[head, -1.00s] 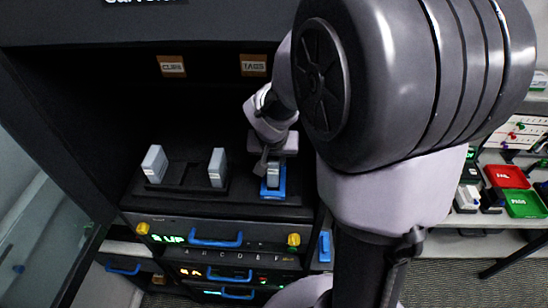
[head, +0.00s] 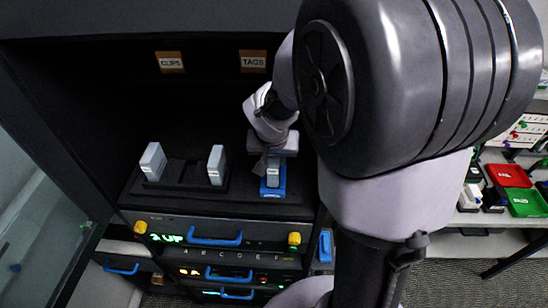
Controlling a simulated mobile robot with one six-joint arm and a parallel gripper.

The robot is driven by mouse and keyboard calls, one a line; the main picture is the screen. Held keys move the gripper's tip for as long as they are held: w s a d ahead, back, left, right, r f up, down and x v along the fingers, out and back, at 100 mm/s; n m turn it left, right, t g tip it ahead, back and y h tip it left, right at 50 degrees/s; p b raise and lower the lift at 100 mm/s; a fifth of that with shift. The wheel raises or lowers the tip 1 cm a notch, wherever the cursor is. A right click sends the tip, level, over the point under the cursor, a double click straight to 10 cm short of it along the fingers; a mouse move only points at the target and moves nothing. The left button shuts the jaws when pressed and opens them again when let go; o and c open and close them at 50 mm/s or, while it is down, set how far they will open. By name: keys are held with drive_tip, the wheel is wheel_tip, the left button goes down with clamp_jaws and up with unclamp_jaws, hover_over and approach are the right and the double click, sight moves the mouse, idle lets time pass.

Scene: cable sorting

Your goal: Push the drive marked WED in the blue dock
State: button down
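The blue dock (head: 277,191) stands at the right end of the dark shelf in the head view. A grey drive (head: 273,173) stands upright in it, with a pale label too small to read. My gripper (head: 268,160) is at the top of this drive, directly above the dock. The fingers are small and partly hidden, so I cannot tell whether they are shut on the drive. Two more grey drives stand upright in a black rack to the left, one at the left end (head: 152,162) and one at the right end (head: 216,165). Their labels are unreadable.
Cabinet walls and labels CLIPS (head: 171,62) and TAGS (head: 253,62) surround the shelf. Drawers with blue handles (head: 215,237) lie below. A red tray (head: 508,175) and a green tray (head: 527,202) sit on the right-hand table. My arm covers the centre right.

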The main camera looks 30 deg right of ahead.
drive_tip(key=shift+f+b, duration=0.9)
drive_tip(key=shift+b, duration=0.45)
idle(0.7)
drive_tip(key=c, duration=1)
unclamp_jaws()
drive_tip(key=shift+c, duration=0.2)
drive_tip(key=o, duration=0.5)
drive_tip(key=shift+c, duration=0.2)
drive_tip(key=shift+r+p, duration=2.5)
drive_tip(key=shift+r, duration=1.1)
drive_tip(key=shift+f, duration=0.1)
